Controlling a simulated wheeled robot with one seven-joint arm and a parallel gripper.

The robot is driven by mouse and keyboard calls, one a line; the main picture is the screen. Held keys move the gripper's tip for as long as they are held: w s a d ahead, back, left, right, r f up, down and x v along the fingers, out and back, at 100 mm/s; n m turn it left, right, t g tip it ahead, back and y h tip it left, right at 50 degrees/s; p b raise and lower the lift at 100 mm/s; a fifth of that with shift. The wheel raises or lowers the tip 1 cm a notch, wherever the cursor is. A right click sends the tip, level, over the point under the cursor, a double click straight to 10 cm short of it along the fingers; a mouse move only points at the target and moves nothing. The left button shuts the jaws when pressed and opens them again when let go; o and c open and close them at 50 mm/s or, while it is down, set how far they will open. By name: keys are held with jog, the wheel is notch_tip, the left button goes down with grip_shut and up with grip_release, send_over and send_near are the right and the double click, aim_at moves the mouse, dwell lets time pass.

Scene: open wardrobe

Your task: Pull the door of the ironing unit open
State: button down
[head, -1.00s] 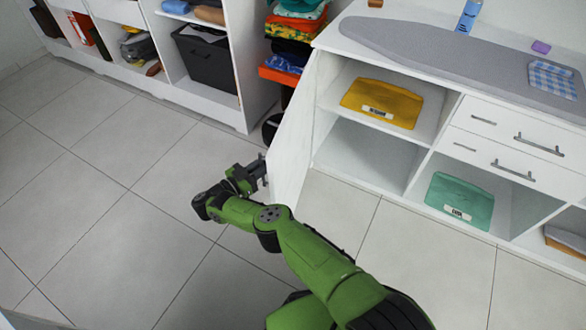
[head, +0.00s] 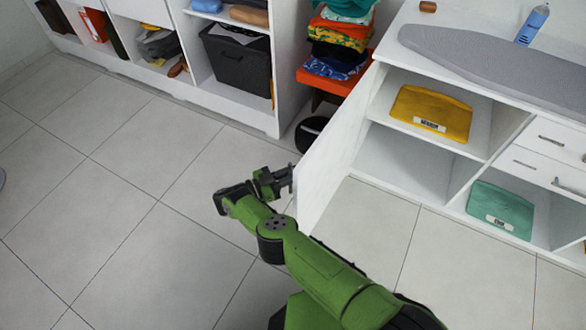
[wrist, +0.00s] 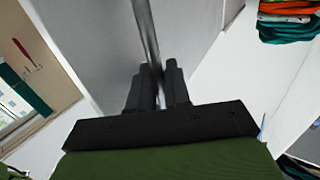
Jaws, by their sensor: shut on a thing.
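The white door (head: 335,150) of the ironing unit (head: 408,160) stands swung well out from the unit, so the shelves behind it show. My gripper (head: 290,178) is at the outer face of the door near its free edge. In the wrist view my gripper (wrist: 158,78) is shut on the metal bar handle (wrist: 145,30) of the door, with a finger on each side of the bar. In the head view the handle is mostly hidden by my gripper.
A yellow folded item (head: 430,113) and a green one (head: 502,209) lie inside the unit. An ironing board (head: 490,65) and a blue bottle (head: 532,25) are on top. An orange stool (head: 335,82) with folded clothes stands behind the door. The tiled floor (head: 110,210) at left is clear.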

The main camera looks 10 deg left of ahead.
jog(key=shift+a+f, duration=0.1)
jog(key=c, duration=1.3)
grip_release()
jog(key=shift+s+a, duration=0.1)
jog(key=b+v, duration=0.5)
jog(key=v, duration=0.2)
jog(key=shift+a+b, duration=0.15)
jog(key=shift+b, duration=0.25)
jog(key=shift+s, duration=0.15)
